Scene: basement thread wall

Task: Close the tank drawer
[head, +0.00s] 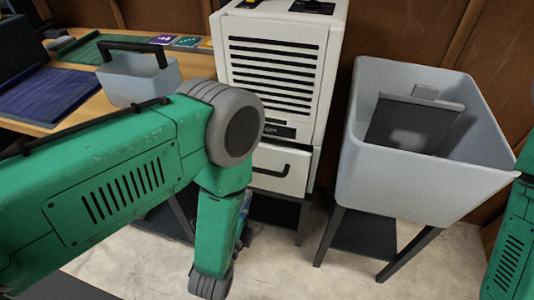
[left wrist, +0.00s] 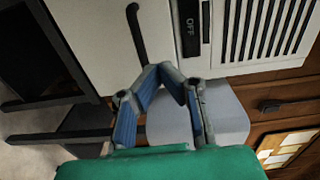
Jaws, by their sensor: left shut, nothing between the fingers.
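The white cabinet (head: 278,62) stands in the middle of the head view, with black vent slats. Its tank drawer (head: 297,160) is the white lower front with a black handle (head: 268,163); how far it stands out is hard to tell. In the left wrist view, the drawer front (left wrist: 90,35) and handle (left wrist: 136,34) show beside the panel marked OFF. My left gripper (left wrist: 168,72) is shut and empty, its tips in front of the drawer near the handle; contact cannot be told. In the head view my left arm mostly hides it. My right gripper is out of view.
A grey bin on legs (head: 425,190) stands right of the cabinet. A wooden bench (head: 98,104) at left holds a grey caddy (head: 140,85) with a black handle and blue and green ribbed boards. Pale floor shows between the stands.

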